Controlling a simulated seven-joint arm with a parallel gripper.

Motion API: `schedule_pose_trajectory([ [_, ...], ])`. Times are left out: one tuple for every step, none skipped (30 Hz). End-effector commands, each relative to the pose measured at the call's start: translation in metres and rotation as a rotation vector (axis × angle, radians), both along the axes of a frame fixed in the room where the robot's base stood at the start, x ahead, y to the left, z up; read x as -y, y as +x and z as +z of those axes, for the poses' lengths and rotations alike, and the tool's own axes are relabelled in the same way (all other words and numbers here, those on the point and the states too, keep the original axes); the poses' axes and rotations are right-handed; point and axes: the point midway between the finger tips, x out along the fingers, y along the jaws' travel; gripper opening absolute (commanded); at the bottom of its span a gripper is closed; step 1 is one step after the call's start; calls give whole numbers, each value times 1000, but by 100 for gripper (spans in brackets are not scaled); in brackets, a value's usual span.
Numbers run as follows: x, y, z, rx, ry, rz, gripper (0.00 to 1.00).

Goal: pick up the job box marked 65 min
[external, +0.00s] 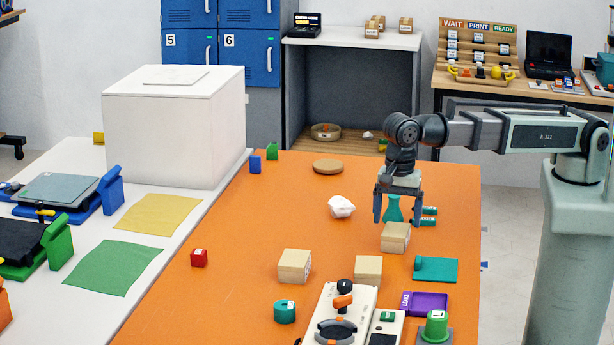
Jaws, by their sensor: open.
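Three light wooden boxes stand on the orange table (235,285): one at the left (294,265), one in the middle (368,268) and one farther back at the right (395,237). They carry pale labels too small to read, so I cannot tell which is marked 65 min. My gripper (397,221) points down with its fingers apart and empty. In the picture it is just above the right-hand box, with its fingertips near that box's top. I cannot tell its exact depth or height there.
A green vase-like piece (393,209) shows between the fingers, with green labelled pieces (428,215) to the right. A crumpled white lump (341,206) lies left. A white device (338,316), purple piece (424,303) and green mat (436,270) are nearer. The table's left middle is mostly clear.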

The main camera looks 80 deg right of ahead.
Motion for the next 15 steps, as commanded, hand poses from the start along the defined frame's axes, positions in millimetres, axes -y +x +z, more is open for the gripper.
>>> schedule_pose_trajectory([
  [0,0,-4,-1,-1,0,89],
  [0,0,-6,-1,-1,0,89],
  [0,0,-10,-1,-1,0,89],
  [1,0,-14,-1,-1,0,89],
  [1,1,-17,-1,-1,0,89],
  [1,1,-22,-1,-1,0,89],
  [1,1,-26,-2,-1,0,89],
  [1,1,-29,-1,-1,0,89],
  [1,1,-34,-1,-1,0,89],
  [1,1,-38,-1,-1,0,89],
  [1,1,-41,-1,-1,0,89],
  [1,1,-43,-1,-1,0,89],
  [1,1,-45,-1,-1,0,89],
  [1,1,-46,0,0,0,89],
  [0,1,-47,0,0,0,89],
])
